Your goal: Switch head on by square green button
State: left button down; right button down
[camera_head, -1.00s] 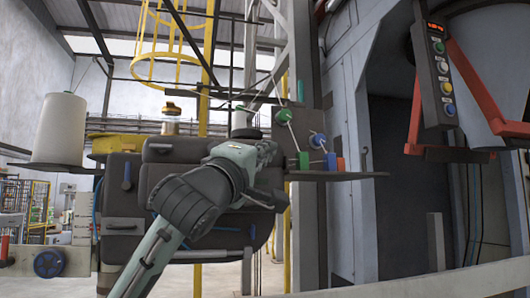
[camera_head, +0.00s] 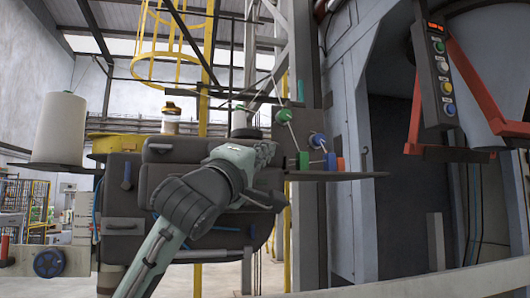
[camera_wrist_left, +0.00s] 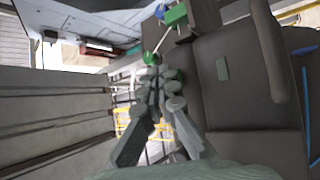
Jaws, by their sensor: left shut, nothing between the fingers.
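The square green button (camera_head: 303,160) stands on a small dark ledge at the panel's front edge, beside blue and red square ones. In the left wrist view a green square block (camera_wrist_left: 176,14), which looks like this button, is at the top, beyond the fingertips. My left gripper (camera_head: 274,150) is just left of the button in the head view, apart from it in the picture; the depth gap is hard to tell. In the left wrist view the left gripper (camera_wrist_left: 154,72) has its fingers together, with nothing between them. A green ball knob (camera_wrist_left: 150,58) shows just past the tips. My right gripper is out of view.
Levers with a green ball (camera_head: 284,115) and a blue ball (camera_head: 317,140) rise near the buttons. A dark padded machine body (camera_head: 150,185) lies under my left arm. A hanging control box (camera_head: 441,75) with red arms is at the right. A white spool (camera_head: 60,128) stands left.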

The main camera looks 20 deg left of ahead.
pick_arm(q)
jog(key=shift+w+a, duration=0.15)
jog(key=shift+w, duration=0.1)
jog(key=shift+s, duration=0.15)
jog(key=shift+s+d, duration=0.5)
jog(key=shift+s, duration=0.2)
jog(key=s+d+p, duration=0.1)
jog(key=s+d, duration=0.2)
jog(key=s, duration=0.2)
jog(key=shift+d, duration=0.2)
dwell(0.4)
